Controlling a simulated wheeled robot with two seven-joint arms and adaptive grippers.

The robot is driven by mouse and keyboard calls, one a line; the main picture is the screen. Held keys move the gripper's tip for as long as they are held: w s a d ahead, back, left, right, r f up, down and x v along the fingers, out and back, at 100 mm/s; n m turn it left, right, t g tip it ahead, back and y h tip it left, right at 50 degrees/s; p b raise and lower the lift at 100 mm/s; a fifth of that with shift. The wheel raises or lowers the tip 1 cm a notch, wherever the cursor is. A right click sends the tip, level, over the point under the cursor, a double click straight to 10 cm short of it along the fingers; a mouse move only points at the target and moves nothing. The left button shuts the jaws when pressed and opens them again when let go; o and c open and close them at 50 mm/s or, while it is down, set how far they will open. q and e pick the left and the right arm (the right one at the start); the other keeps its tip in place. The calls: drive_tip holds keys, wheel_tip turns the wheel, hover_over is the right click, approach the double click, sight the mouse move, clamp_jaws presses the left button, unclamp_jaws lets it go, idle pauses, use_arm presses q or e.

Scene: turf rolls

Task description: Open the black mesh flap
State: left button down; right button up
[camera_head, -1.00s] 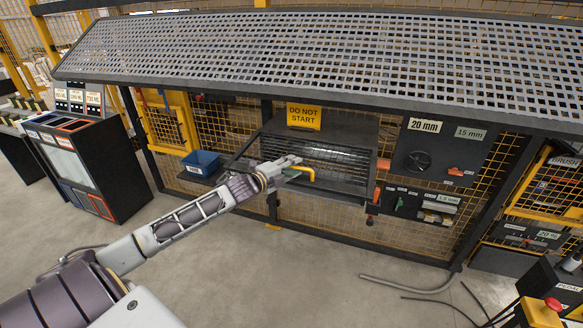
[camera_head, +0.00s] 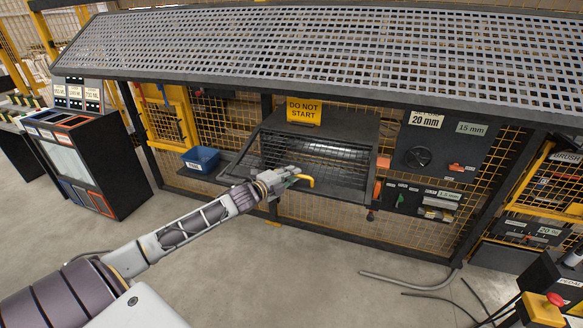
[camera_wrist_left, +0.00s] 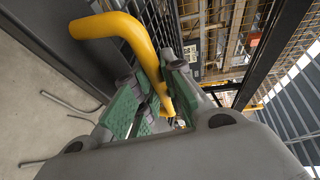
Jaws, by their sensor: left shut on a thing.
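The black mesh flap (camera_head: 322,158) is in the dark-framed opening of the machine in the head view, under a yellow "DO NOT START" sign (camera_head: 304,111). Its yellow handle (camera_head: 307,181) sticks out at the front. My left gripper (camera_head: 295,178) is shut on this handle. In the left wrist view the bent yellow bar (camera_wrist_left: 134,33) runs down between my green-padded fingers (camera_wrist_left: 150,105). My gripper and wrist hide part of the flap's lower edge. How far the flap stands open is hard to tell. My right gripper is not in view.
A perforated grey canopy (camera_head: 330,55) overhangs the opening. A blue bin (camera_head: 202,158) sits to its left, and a dark control panel (camera_head: 440,148) with a knob is to its right. Yellow mesh fencing surrounds it. The floor (camera_head: 270,265) in front is mostly clear, with hoses at the right.

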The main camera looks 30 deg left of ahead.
use_arm(q)
wheel_tip(320, 180, down, 3)
drive_tip(key=shift+w+r+b, duration=0.1)
drive_tip(key=shift+b, duration=0.2)
drive_tip(key=shift+f, duration=0.25)
drive_tip(key=c, duration=1.9)
unclamp_jaws()
drive_tip(key=shift+c, duration=0.2)
drive_tip(key=o, duration=0.5)
drive_tip(key=shift+c, duration=0.2)
drive_tip(key=shift+a, duration=0.1)
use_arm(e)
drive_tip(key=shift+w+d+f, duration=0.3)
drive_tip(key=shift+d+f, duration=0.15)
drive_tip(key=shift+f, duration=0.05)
